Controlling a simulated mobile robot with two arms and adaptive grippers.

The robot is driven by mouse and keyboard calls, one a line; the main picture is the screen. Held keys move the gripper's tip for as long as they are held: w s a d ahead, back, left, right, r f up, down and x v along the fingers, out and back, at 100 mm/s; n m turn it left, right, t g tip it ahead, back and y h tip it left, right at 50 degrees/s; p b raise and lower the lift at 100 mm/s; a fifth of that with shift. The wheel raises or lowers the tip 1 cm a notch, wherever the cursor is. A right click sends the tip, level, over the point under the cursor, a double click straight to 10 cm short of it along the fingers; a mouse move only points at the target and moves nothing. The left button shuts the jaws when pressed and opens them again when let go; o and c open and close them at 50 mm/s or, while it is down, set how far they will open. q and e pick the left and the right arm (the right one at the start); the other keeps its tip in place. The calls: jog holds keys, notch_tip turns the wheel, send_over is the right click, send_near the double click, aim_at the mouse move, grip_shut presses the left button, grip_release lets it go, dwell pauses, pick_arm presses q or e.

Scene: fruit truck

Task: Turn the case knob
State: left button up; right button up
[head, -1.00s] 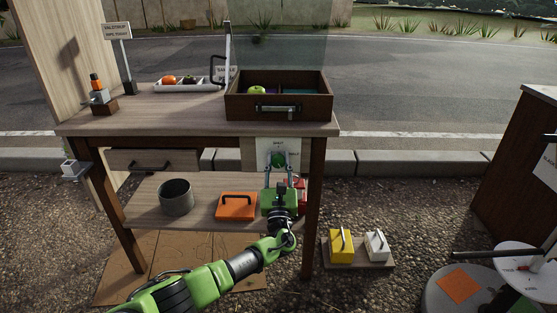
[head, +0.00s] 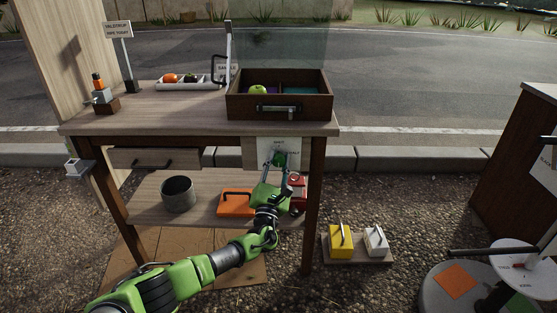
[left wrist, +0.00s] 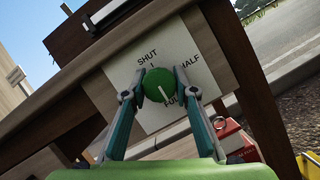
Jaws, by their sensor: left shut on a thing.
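The round green knob (left wrist: 156,79) sits on a white label plate (left wrist: 203,50) in the left wrist view. The plate reads SHUT, HALF and a third word partly hidden by the knob and a finger. A white mark on the knob points down toward that third word. My left gripper (left wrist: 157,88) is shut on the knob, one finger on each side. In the head view the knob (head: 279,160) is under the tabletop's right front, with my left gripper (head: 276,168) tilted on it. The wooden case (head: 244,107) with a raised glass lid stands above. My right gripper is not in view.
A green apple (head: 258,90) is in the case's left part. The lower shelf holds a grey pot (head: 178,194), an orange box (head: 234,204) and a red box (head: 298,187) close beside my gripper. Yellow (head: 340,241) and white (head: 375,241) blocks stand on a board at right.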

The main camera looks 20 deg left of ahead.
pick_arm(q)
jog(key=o, duration=1.1)
jog(key=v, duration=1.2)
